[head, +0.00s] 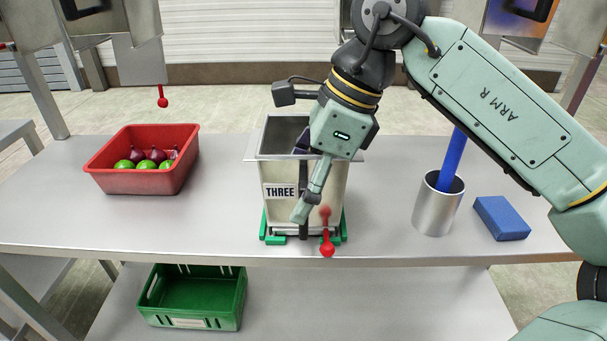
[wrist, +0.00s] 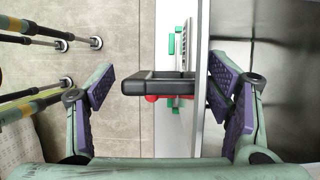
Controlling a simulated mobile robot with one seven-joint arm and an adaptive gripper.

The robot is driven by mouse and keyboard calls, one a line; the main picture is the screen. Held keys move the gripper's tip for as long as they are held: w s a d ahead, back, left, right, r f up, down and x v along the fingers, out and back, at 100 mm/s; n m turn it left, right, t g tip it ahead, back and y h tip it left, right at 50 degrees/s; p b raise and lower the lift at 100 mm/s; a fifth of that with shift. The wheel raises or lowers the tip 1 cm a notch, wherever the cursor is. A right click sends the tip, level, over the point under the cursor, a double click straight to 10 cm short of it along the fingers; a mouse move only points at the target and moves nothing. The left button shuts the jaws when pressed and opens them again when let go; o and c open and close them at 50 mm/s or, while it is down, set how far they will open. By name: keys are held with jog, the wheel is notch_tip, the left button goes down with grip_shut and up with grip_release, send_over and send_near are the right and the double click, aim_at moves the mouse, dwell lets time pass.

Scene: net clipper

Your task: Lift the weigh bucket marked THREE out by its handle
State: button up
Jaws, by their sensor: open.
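The metal weigh bucket (head: 329,192) stands upright on the table at the centre of the head view, with the label THREE (head: 280,191) on its front. My gripper (head: 304,178) is at the bucket's front, over its rim, and covers part of that face. In the wrist view the black handle (wrist: 150,84) lies between the open fingers of my gripper (wrist: 162,82), with a gap to the left finger. The right finger is on the bucket's inner side of the rim (wrist: 202,75). The handle's contact with the right finger is unclear.
Green brackets (head: 274,239) sit at the bucket's foot, with a red knob (head: 327,249) in front. A red crate (head: 123,182) of produce stands left. A steel cup (head: 437,208) with a blue rod and a blue block (head: 502,218) stand right. A green crate (head: 194,315) is on the lower shelf.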

jog(key=c, duration=1.6)
jog(key=shift+c, duration=0.5)
jog(key=shift+r, duration=0.1)
